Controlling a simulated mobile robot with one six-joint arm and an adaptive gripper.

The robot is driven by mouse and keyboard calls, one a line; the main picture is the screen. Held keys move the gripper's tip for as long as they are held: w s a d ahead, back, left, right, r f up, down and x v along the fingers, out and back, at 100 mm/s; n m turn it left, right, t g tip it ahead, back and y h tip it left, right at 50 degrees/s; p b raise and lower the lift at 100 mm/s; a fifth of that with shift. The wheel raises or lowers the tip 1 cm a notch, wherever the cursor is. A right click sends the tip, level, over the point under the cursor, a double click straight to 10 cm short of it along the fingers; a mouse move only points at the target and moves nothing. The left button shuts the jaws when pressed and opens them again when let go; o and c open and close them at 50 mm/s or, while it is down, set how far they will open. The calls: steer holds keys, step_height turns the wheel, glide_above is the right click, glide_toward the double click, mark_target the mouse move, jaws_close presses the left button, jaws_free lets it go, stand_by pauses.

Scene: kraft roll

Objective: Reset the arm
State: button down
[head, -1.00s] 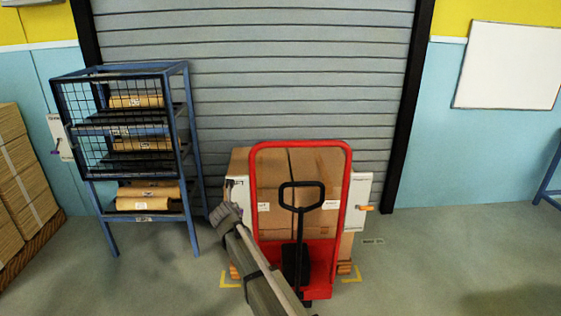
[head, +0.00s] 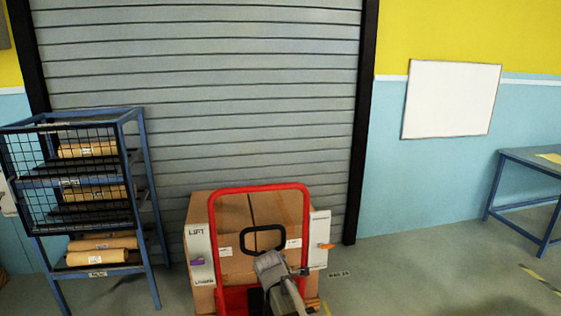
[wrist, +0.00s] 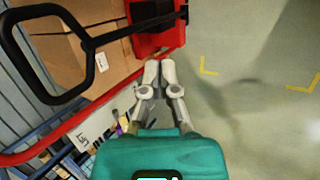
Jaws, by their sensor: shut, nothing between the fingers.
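My gripper (wrist: 160,74) shows in the wrist view with its two pale fingers together and nothing between them. It hangs over the floor beside the red hand truck (wrist: 158,42). In the head view my grey arm (head: 284,290) stands in front of the truck's lower part, and the fingers are too small there to make out. The red truck frame (head: 262,188), with a black loop handle (head: 263,229), stands in front of large cardboard boxes (head: 222,212).
A blue rack (head: 140,190) with a mesh front holds brown paper rolls (head: 100,242) at the left. A white panel marked LIFT (head: 198,250) flanks the boxes. A blue table (head: 530,160) stands at the far right. The floor (head: 420,265) between is clear.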

steer(key=s+d+r+m+g+y+p, duration=0.1)
steer(key=s+d+m+g+p, duration=0.2)
steer(key=s+d+m, duration=1.4)
steer(key=s+m+g, duration=0.2)
steer(key=g, duration=0.1)
steer(key=shift+s+d+y+p, duration=0.3)
steer(key=shift+d+p, duration=0.05)
